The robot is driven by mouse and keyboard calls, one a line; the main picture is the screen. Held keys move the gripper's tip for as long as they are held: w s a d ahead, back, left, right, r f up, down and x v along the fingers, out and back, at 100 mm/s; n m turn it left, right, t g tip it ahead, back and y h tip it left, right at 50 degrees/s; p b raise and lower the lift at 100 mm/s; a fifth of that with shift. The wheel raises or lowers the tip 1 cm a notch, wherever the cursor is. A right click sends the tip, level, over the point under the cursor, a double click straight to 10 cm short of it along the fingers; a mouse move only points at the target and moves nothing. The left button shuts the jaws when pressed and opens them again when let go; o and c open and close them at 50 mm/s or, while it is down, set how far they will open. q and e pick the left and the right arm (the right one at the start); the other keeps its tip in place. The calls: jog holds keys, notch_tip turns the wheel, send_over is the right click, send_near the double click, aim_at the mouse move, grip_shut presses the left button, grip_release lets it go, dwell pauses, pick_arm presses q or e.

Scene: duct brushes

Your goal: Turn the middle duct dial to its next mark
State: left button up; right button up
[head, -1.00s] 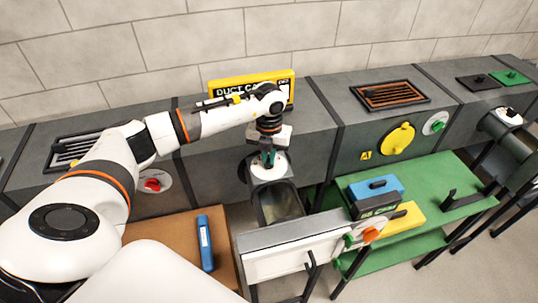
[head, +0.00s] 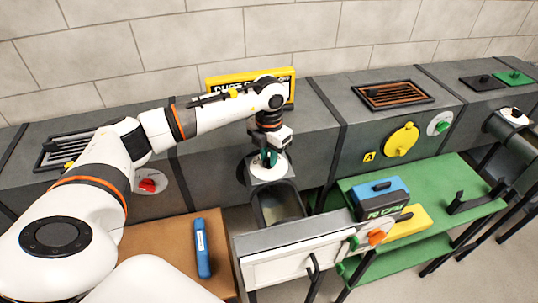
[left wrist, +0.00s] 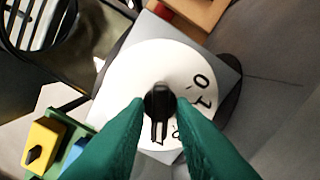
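The middle duct dial (head: 256,172) is a white disc on the sloped top of a grey duct outlet. In the left wrist view the dial face (left wrist: 125,85) shows a few black marks, including 0 and 1, and a black knob (left wrist: 160,100) with its pointer toward the bottom. My left gripper (head: 268,160) reaches down onto the dial from above. My right gripper is not in view.
A yellow duct sign (head: 225,82) stands behind my left arm. A green bench (head: 455,175) at right bears blue, dark and yellow boxes. A yellow dial (head: 402,139) and a red-knobbed dial (head: 148,184) sit on the duct front. A blue object (head: 203,250) lies on a brown surface.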

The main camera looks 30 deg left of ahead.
pick_arm(q)
jog(key=shift+o, duration=0.7)
jog(key=shift+r, duration=0.2)
notch_tip(320, 180, up, 12)
jog(key=b, duration=0.2)
jog(key=shift+f+b, duration=0.15)
jog(key=shift+b, duration=0.2)
